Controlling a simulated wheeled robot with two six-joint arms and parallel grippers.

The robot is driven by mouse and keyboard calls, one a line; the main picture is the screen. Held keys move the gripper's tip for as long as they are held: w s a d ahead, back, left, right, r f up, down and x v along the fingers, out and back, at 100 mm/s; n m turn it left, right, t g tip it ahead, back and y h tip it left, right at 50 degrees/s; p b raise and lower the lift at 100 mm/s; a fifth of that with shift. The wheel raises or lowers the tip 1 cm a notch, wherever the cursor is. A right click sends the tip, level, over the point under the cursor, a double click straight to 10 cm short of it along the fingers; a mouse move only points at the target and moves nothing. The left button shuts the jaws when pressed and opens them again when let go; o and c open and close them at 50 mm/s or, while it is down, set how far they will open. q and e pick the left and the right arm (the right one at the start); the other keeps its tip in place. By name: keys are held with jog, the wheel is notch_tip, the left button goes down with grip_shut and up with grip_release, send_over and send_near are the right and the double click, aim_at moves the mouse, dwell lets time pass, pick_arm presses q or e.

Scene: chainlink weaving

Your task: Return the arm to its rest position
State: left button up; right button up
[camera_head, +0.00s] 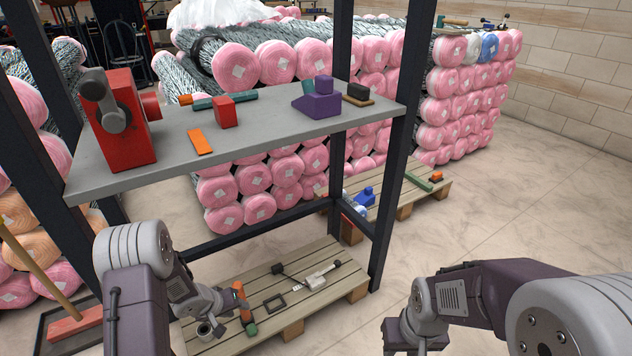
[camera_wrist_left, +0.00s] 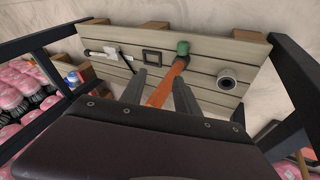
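My left arm reaches in from the left of the head view. Its gripper (camera_head: 236,302) is low over the near part of the wooden pallet (camera_head: 345,292). In the left wrist view, the two dark fingers of this gripper (camera_wrist_left: 160,84) are spread apart. An orange-handled tool with a green end (camera_wrist_left: 168,78) shows between and beyond them, with gaps on both sides. My right arm (camera_head: 462,294) is folded at the lower right of the head view, and its fingers are not visible.
A dark-posted rack with a grey shelf (camera_head: 270,142) stands over the pallet. The shelf holds a red machine (camera_head: 122,120) and a purple block (camera_head: 317,104). A white-grey tool (camera_head: 322,275) and a black square frame (camera_head: 274,302) lie on the pallet. Floor at right is clear.

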pick_arm(q)
jog(key=d+r+t+y, duration=0.1)
jog(key=d+r, duration=0.1)
jog(key=r, duration=0.6)
jog(key=d+r+t+y, duration=0.1)
jog(key=d+r, duration=0.1)
jog(key=r, duration=0.6)
jog(key=s+d+f+m+g, duration=0.1)
jog(key=s+g, duration=0.2)
jog(key=s, duration=0.6)
jog(key=s+d+m+g, duration=0.1)
jog(key=s+m+g, duration=0.15)
jog(key=s, duration=0.75)
notch_tip(320, 180, up, 38)
jog(key=p, duration=3.7)
jog(key=shift+w+f+p, duration=0.15)
jog(key=shift+f+p, duration=0.1)
jog(key=shift+p, duration=0.1)
jog(key=shift+a, duration=0.1)
